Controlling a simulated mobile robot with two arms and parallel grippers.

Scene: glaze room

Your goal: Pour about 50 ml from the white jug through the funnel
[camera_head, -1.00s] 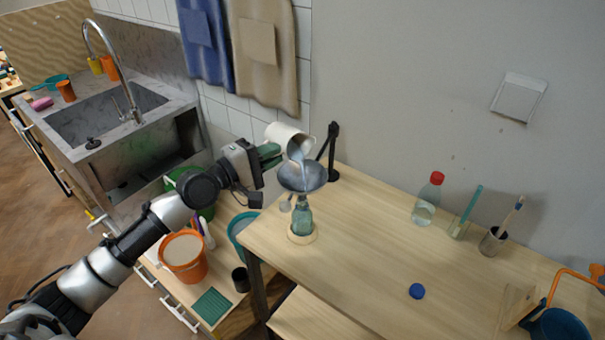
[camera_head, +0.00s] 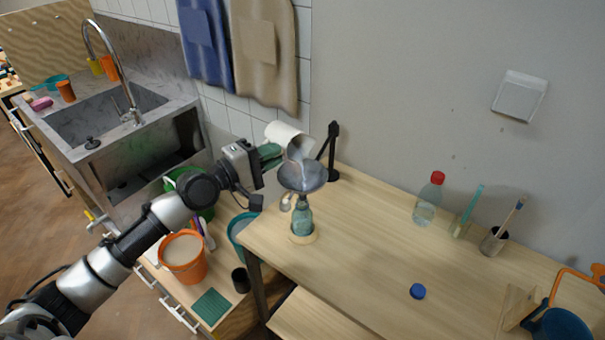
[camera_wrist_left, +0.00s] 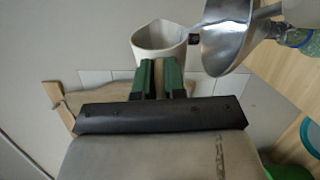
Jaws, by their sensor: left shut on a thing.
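The white jug (camera_head: 284,135) is tilted over the funnel, and a pale stream runs from its lip into the funnel's bowl. My left gripper (camera_head: 269,153) is shut on the jug; its green fingers (camera_wrist_left: 160,78) also show against the white jug (camera_wrist_left: 158,42) in the left wrist view. The grey metal funnel (camera_head: 303,178) sits in the neck of a teal glass bottle (camera_head: 302,218), which stands on a round pale base on the table. The funnel also shows in the wrist view (camera_wrist_left: 222,50). The level inside the bottle is hard to tell. My right gripper is out of view.
A black stand (camera_head: 332,152) is behind the funnel. A red-capped bottle (camera_head: 428,203), tubes and cup stand along the wall. A blue cap (camera_head: 417,291) lies on the otherwise clear table middle. An orange bucket (camera_head: 184,258) is lower left.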

